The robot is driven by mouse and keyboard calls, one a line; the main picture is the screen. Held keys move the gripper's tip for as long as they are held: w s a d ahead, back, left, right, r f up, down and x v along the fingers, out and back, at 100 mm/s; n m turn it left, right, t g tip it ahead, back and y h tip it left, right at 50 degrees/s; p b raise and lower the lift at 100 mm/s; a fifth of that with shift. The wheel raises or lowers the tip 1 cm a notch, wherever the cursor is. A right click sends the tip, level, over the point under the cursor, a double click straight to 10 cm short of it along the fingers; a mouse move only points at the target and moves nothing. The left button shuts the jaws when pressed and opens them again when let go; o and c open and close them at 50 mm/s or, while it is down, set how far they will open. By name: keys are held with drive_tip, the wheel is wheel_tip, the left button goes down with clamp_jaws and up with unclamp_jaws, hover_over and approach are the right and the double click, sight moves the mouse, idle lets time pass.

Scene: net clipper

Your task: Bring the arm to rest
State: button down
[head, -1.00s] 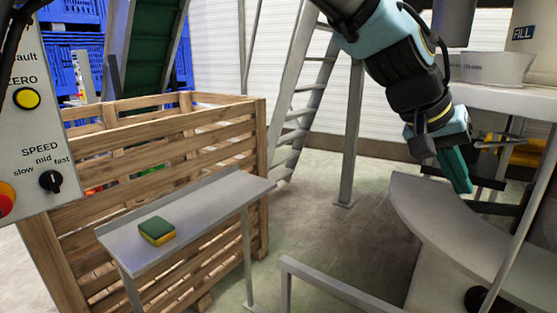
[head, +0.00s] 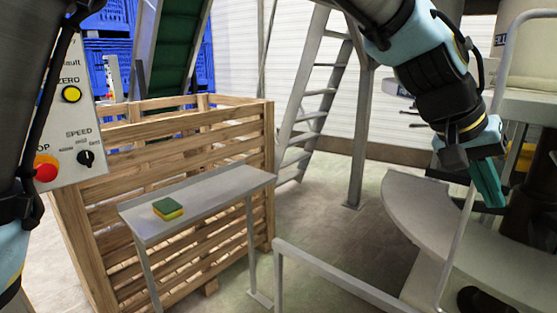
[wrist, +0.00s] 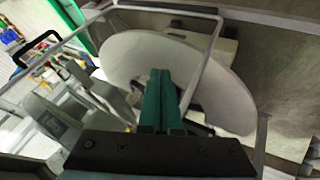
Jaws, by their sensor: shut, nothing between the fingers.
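My gripper (head: 488,184) hangs at the right of the head view, pointing down, in front of a curved grey table (head: 420,215). Its green fingers are together with nothing between them. The wrist view shows the shut fingers (wrist: 161,100) over the pale curved table top (wrist: 222,95). I cannot tell from these views how far the fingertips are above that surface. My arm reaches in from the top right of the head view.
A green and yellow sponge (head: 168,208) lies on a narrow grey shelf (head: 215,195) beside a wooden crate (head: 190,135). A control panel (head: 72,125) stands at left. A metal rail (head: 340,285) is in the foreground. A ladder (head: 318,95) stands behind open floor.

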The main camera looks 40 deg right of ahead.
drive_tip(key=w+a+f+n+t, duration=0.2)
drive_tip(key=w+a+f, duration=0.15)
drive_tip(key=w, duration=0.75)
drive_tip(key=w+a+f+n+t, duration=0.2)
drive_tip(key=w+a, duration=0.3)
drive_tip(key=w, duration=0.7)
drive_tip(key=w+a+f+n+t+y, duration=0.2)
drive_tip(key=w+a+f+n, duration=0.1)
drive_tip(key=w+a, duration=0.95)
drive_tip(key=w+a+f+n+y, duration=0.1)
drive_tip(key=w+a+f+n, duration=0.15)
drive_tip(key=a, duration=0.65)
drive_tip(key=w+a+f+n+y, duration=0.1)
drive_tip(key=w+a+n, duration=0.15)
drive_tip(key=a, duration=0.65)
drive_tip(key=s+a+f+n+y, duration=0.1)
drive_tip(key=a, duration=0.7)
drive_tip(key=s+a+f+n, duration=0.1)
drive_tip(key=a+n, duration=0.1)
drive_tip(key=a, duration=0.7)
drive_tip(key=shift+s+a+f+y+p, duration=0.2)
drive_tip(key=shift+f+y+p, duration=0.1)
drive_tip(key=shift+y+p, duration=0.1)
drive_tip(key=shift+d, duration=0.15)
